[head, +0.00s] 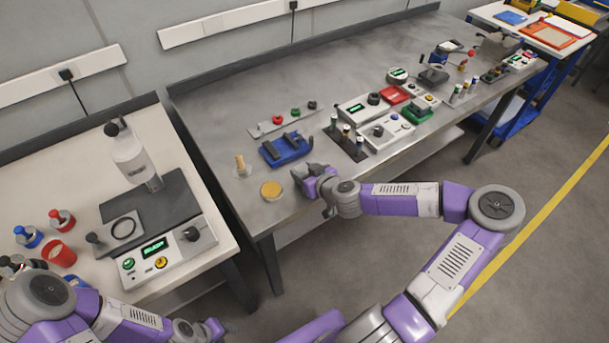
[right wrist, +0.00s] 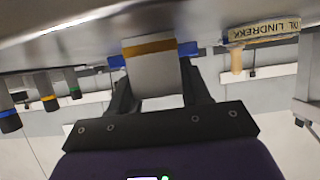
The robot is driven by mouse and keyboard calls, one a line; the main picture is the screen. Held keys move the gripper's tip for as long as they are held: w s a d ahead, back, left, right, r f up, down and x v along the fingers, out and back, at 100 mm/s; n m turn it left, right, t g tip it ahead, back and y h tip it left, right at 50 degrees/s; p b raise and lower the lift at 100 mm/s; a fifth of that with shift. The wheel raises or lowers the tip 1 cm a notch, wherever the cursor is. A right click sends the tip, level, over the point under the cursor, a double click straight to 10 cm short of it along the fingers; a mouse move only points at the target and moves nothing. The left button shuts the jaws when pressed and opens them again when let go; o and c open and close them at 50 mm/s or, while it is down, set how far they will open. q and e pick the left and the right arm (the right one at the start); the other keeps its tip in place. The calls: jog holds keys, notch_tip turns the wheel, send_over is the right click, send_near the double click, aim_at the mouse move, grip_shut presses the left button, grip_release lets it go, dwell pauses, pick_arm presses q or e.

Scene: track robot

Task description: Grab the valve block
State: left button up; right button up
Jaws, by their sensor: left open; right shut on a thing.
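My right gripper (head: 306,174) is over the front edge area of the grey metal bench, right of a round yellow-topped tin. It is shut on a grey block with a yellow band (right wrist: 150,72), which I take to be the valve block. The block sits between both dark fingers in the right wrist view. In the head view it is small and mostly hidden by the gripper. I cannot tell whether it touches the bench. My left gripper (head: 208,329) is low at the bottom of the head view, open, in front of the white table and away from the block.
The yellow-topped tin (head: 271,191) and a blue cradle (head: 285,149) stand close to my right gripper. A dark rack with bottles (head: 347,145) and white control boxes (head: 385,131) stand to the right.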

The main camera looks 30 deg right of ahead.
jog(key=shift+c, duration=0.5)
jog(key=shift+r, duration=0.15)
